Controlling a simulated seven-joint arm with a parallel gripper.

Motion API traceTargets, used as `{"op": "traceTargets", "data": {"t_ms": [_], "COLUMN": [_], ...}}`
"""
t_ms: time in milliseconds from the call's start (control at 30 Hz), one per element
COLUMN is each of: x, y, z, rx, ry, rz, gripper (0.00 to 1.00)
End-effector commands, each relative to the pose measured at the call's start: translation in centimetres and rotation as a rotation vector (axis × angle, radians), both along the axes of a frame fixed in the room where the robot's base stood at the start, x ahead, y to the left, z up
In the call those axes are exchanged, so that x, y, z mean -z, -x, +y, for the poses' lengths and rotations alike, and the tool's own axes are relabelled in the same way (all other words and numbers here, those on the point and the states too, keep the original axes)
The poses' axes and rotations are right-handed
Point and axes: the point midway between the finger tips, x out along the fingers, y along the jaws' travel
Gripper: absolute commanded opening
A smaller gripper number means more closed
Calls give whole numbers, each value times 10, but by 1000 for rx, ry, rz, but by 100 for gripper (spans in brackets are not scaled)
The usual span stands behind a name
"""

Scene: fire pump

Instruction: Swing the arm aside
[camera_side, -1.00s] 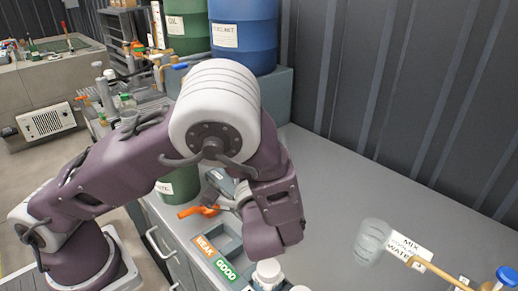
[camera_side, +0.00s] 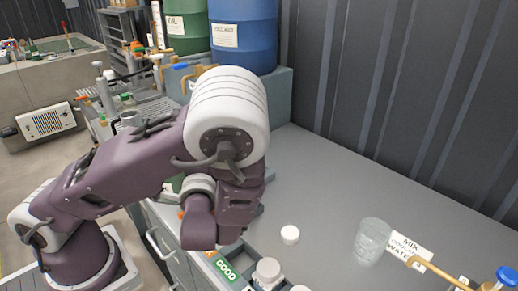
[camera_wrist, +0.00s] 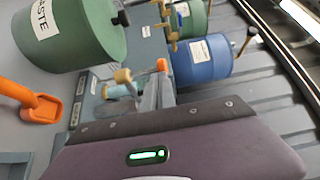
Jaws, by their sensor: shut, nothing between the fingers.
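My arm hangs over the left part of the grey bench in the side view, where its bulk hides the fingers. In the wrist view my gripper (camera_wrist: 155,88) shows as slim grey fingers, shut and empty, beyond the purple hand. They point toward the shelf block with the drums; I cannot tell how far off it is. In the wrist view a green waste drum (camera_wrist: 75,30) is at upper left and an orange handle (camera_wrist: 32,103) is at the left edge.
A white round cap (camera_side: 289,234) lies on the bench near a clear beaker (camera_side: 371,241). White-topped bottles (camera_side: 267,270) stand in a holder at the front edge. A blue drum (camera_side: 243,40) and a green drum (camera_side: 187,25) stand behind. The bench's middle right is clear.

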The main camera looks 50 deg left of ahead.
Motion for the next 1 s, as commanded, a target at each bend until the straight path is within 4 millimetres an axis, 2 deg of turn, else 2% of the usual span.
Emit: {"op": "traceTargets", "data": {"t_ms": [400,1000], "x": [-1,-1], "y": [6,7], "z": [23,26], "rx": [-14,-18], "ry": [-4,-3], "rz": [1,2], "gripper": [0,0]}}
